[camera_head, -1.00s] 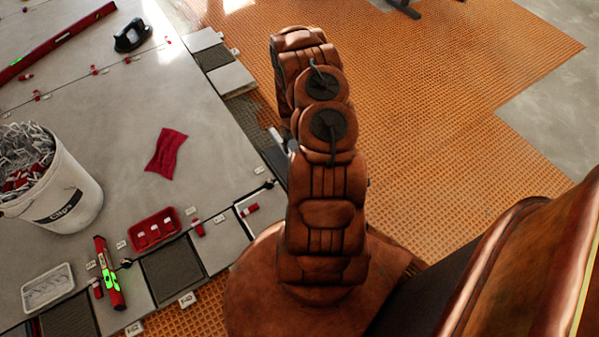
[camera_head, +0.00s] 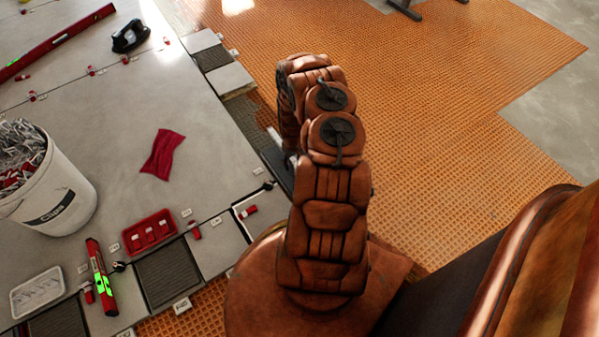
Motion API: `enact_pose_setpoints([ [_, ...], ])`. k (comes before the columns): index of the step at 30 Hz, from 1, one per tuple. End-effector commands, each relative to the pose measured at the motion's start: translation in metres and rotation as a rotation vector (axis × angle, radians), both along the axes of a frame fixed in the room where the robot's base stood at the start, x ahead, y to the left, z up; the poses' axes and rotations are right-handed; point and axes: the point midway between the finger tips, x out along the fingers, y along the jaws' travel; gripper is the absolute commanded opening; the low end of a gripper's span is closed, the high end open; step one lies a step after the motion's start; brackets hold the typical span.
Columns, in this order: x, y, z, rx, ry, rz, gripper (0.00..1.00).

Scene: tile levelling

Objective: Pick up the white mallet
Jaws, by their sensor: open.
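I cannot make out a white mallet in this view. My brown padded arm rises through the middle of the picture and hides part of the tile edge behind it.
Grey tiles fill the left, with a white clips bucket (camera_head: 75,195), red cloth (camera_head: 163,154), red tray (camera_head: 151,231), white tray (camera_head: 37,292), red-and-green tool (camera_head: 101,277), black suction handle (camera_head: 130,37) and long red level (camera_head: 60,42). Orange matting (camera_head: 440,110) lies clear right.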

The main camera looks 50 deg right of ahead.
Motion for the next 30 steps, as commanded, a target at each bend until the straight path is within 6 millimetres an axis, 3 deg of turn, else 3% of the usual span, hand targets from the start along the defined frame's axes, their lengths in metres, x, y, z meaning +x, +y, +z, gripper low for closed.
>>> enact_pose_setpoints([
  [7, 0.0002, -0.0003, -0.0017, 0.0, -0.001, 0.0, 0.54],
  [22, 0.0001, -0.0001, -0.0017, 0.0, 0.0, 0.0, 0.02],
  [30, 0.0, 0.0, -0.0017, 0.0, 0.0, 0.0, 0.0],
])
